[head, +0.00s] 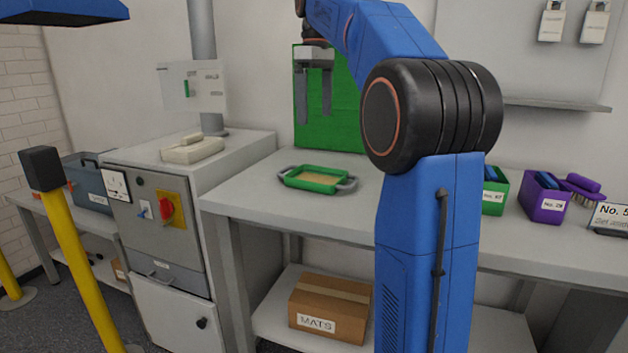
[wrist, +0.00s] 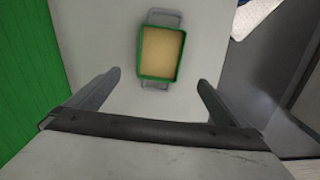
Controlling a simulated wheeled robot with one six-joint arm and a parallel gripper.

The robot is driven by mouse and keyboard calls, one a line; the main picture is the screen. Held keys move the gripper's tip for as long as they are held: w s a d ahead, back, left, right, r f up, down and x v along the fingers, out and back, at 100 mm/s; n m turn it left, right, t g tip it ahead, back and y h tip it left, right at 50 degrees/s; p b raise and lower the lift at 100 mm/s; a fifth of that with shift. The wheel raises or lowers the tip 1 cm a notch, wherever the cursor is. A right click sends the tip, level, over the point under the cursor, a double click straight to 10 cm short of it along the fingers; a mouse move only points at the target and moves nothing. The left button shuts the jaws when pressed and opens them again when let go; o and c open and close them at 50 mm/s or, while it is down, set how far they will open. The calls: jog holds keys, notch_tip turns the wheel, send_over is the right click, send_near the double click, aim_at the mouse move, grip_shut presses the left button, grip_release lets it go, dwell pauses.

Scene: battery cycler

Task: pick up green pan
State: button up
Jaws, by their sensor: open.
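The green pan (head: 316,179) lies on the grey bench at the middle left of the head view. It is a shallow rectangular tray with a green rim, a tan inside and a grey handle at each end. In the wrist view the green pan (wrist: 161,54) is beyond the fingertips, roughly centred between them. My gripper (head: 313,108) points down above the bench, in front of a green panel, with its fingers apart and nothing between them. In the wrist view the two grey fingers of my gripper (wrist: 159,78) are spread wide. The pan is not touched.
The bench (head: 262,192) is clear around the pan. A grey cabinet (head: 160,230) with a red switch stands to the left. A green bin (head: 495,196) and a purple bin (head: 545,200) stand at the right. A cardboard box (head: 330,303) marked MATS is on the lower shelf.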

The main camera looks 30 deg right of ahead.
aim_at(317, 170)
notch_tip(317, 170, down, 12)
jog(key=shift+r, duration=0.15)
jog(key=shift+s+d+f, duration=0.1)
jog(key=shift+f, duration=1.2)
jog(key=shift+s+f, duration=0.1)
jog(key=shift+f, duration=1.2)
jog(key=c, duration=0.8)
